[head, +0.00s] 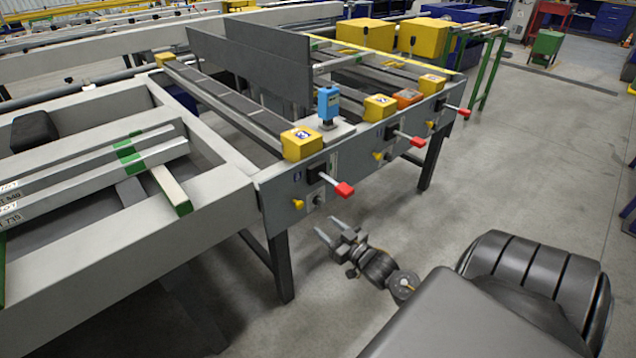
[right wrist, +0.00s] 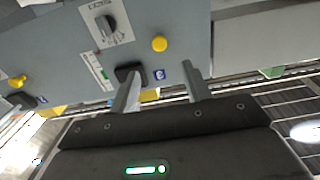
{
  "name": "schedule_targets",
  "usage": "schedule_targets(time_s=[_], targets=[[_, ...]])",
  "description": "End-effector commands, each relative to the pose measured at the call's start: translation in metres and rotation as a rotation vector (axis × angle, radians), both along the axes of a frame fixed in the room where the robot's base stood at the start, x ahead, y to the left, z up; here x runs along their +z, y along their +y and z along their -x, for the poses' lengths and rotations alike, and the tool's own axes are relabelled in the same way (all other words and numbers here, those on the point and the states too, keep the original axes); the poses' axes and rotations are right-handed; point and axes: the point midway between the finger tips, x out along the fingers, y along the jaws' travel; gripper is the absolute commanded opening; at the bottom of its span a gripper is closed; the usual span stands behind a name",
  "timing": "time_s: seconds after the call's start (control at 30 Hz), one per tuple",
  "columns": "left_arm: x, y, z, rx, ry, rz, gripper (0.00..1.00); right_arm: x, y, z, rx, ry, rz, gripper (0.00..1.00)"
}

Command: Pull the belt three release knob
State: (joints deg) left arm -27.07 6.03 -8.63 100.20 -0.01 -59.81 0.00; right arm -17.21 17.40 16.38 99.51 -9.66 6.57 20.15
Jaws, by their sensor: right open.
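Three yellow release knobs sit on the grey front panel (head: 345,160): a near one (head: 298,204), a middle one (head: 378,156) and a far one (head: 430,125). I cannot read which is belt three. My right gripper (head: 331,229) is open and empty, in front of and below the near station, apart from the panel. In the right wrist view, the panel appears upside down; the near yellow knob (right wrist: 159,43) lies just beyond and between the two fingertips (right wrist: 160,69). Another yellow knob (right wrist: 17,80) is at the left edge. My left gripper is out of view.
Red-tipped levers stick out from the panel, the nearest (head: 343,189) above my right gripper. A black rotary switch (right wrist: 107,27) sits beside the near knob. A blue device (head: 328,104) and yellow blocks (head: 301,143) top the table edge.

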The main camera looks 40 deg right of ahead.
Motion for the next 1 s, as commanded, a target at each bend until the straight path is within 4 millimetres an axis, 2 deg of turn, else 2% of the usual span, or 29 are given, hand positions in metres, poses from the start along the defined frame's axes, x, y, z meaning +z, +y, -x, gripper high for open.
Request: schedule_targets(time_s=[0.1,0.2,0.8,0.93,1.0], targets=[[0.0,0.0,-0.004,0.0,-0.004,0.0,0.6,0.0,0.001,0.012,0.0,0.001,0.0,0.48],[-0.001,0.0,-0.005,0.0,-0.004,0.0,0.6,0.0,0.001,0.016,0.0,0.0,0.0,0.48],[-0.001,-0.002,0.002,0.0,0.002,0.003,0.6,0.0,0.0,0.016,0.0,0.001,0.006,0.48],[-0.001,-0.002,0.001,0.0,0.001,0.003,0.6,-0.017,-0.008,0.017,-0.037,0.091,0.049,0.48],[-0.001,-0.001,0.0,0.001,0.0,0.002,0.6,-0.04,-0.012,0.021,-0.073,0.208,0.084,0.48]])
